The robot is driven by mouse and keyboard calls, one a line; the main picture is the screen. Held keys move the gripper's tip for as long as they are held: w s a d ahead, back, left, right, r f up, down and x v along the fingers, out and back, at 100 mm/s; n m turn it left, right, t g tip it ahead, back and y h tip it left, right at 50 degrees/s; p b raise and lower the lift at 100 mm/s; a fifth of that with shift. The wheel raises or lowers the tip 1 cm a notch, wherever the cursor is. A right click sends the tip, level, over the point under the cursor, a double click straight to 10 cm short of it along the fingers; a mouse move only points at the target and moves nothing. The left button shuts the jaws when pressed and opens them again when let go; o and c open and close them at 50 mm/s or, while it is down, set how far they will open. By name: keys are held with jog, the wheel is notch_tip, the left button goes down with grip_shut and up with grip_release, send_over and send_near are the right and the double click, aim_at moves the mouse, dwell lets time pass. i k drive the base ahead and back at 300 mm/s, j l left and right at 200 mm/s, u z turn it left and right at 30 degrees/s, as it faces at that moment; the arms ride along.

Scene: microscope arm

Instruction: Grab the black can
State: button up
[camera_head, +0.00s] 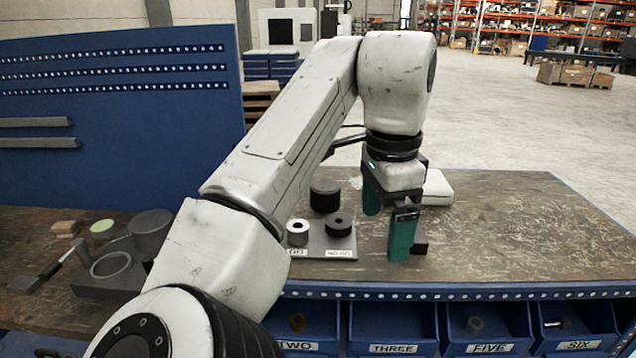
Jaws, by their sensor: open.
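A black cylinder (325,195), which looks like the black can, stands upright at the back of a small grey plate (318,243) on the bench. A shorter black round piece (340,222) with a hole in its top stands in front of it. My gripper (386,237) points down over the bench to the right of the plate. Its two green fingers are apart, with nothing seen between them. The black cylinder is to the left of the fingers and not touching them. A small black block (420,243) is partly hidden behind the nearer finger.
A white ring-shaped piece (297,232) shares the plate. A pale box (437,188) lies behind my gripper. A grey cylinder (150,232) and a grey holder (108,275) are at left. Labelled blue bins (392,325) line the front edge. The bench's right side is clear.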

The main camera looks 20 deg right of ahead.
aim_at(325, 193)
jog(key=i, duration=0.9)
